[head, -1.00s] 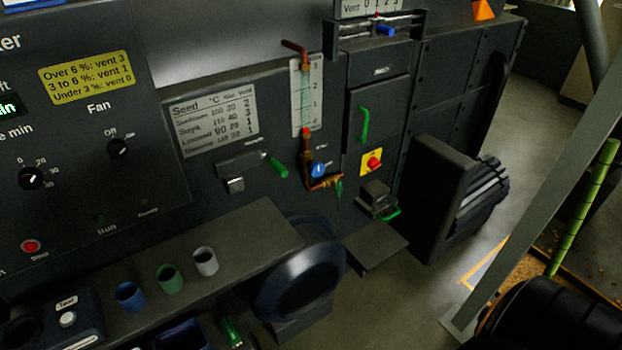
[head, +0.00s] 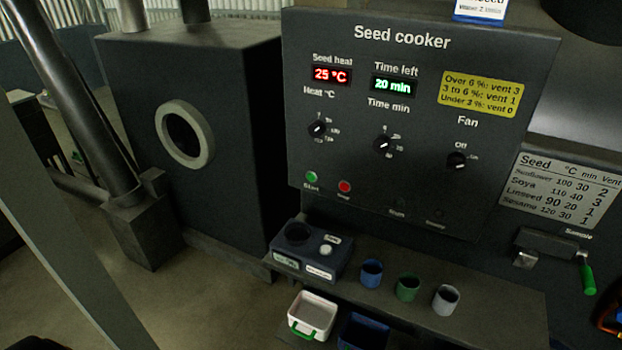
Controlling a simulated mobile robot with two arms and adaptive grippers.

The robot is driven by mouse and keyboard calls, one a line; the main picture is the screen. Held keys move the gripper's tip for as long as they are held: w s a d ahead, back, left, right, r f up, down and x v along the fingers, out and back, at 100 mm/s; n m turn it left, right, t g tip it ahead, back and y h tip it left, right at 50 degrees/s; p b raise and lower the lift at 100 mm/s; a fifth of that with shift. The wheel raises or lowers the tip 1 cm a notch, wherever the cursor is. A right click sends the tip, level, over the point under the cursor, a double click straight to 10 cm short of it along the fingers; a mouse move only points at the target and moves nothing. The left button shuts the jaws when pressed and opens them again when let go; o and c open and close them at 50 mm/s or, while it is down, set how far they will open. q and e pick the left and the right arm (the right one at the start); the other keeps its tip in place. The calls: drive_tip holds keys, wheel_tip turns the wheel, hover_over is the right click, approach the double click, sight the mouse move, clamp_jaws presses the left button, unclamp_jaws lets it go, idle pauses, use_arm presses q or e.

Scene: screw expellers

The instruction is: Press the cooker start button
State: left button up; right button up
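The seed cooker panel (head: 430,190) is a dark upright board in the middle of the head view. Its green start button (head: 311,177), labelled Start, sits at the lower left of the panel. A red stop button (head: 344,186) is just to its right. The seed heat display (head: 331,75) reads 25 °C in red, and the time left display (head: 393,86) reads 20 min in green. The heat knob (head: 317,128), time knob (head: 383,145) and fan knob (head: 456,160) show above the buttons. Neither of my grippers is visible.
A shelf (head: 500,310) juts out below the panel. It holds a dark blue tester box (head: 312,252) and blue (head: 371,273), green (head: 407,287) and grey (head: 446,299) cups. A white tray (head: 312,314) is lower. Open floor (head: 215,300) lies at the lower left.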

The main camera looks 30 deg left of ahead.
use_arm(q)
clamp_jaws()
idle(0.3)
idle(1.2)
